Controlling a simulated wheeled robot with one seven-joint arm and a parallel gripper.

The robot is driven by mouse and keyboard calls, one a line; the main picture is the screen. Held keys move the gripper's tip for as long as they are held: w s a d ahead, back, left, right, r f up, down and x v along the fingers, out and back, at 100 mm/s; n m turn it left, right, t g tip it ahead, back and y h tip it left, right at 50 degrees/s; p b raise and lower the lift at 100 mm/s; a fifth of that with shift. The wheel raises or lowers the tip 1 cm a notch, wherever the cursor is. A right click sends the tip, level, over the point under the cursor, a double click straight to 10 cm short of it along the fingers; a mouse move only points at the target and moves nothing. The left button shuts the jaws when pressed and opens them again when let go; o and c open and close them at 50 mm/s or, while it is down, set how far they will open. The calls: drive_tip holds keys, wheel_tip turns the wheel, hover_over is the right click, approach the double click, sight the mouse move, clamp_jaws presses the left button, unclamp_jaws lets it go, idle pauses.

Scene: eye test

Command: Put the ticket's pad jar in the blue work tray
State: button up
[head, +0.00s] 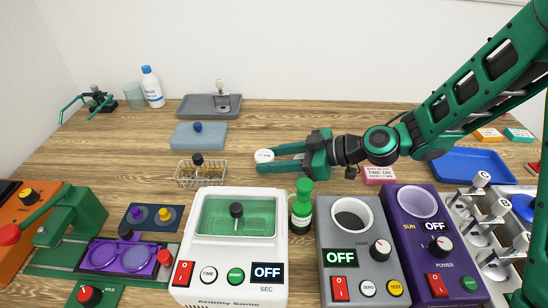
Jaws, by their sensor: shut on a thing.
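My gripper (277,160) reaches left across the middle of the table, its green fingers shut on a small round jar (264,156) with a white top. Small print on the top is too fine to read surely.
A wire basket (201,173) stands left of the jar. A green bottle (302,206), a white cleaner (235,270), a grey device (357,260) and a purple device (437,245) line the front. A blue-grey box (198,136) and grey tray (190,106) stand behind.

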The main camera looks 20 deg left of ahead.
drive_tip(key=shift+f, duration=0.15)
drive_tip(key=o, duration=1.1)
drive_tip(key=shift+c, duration=0.2)
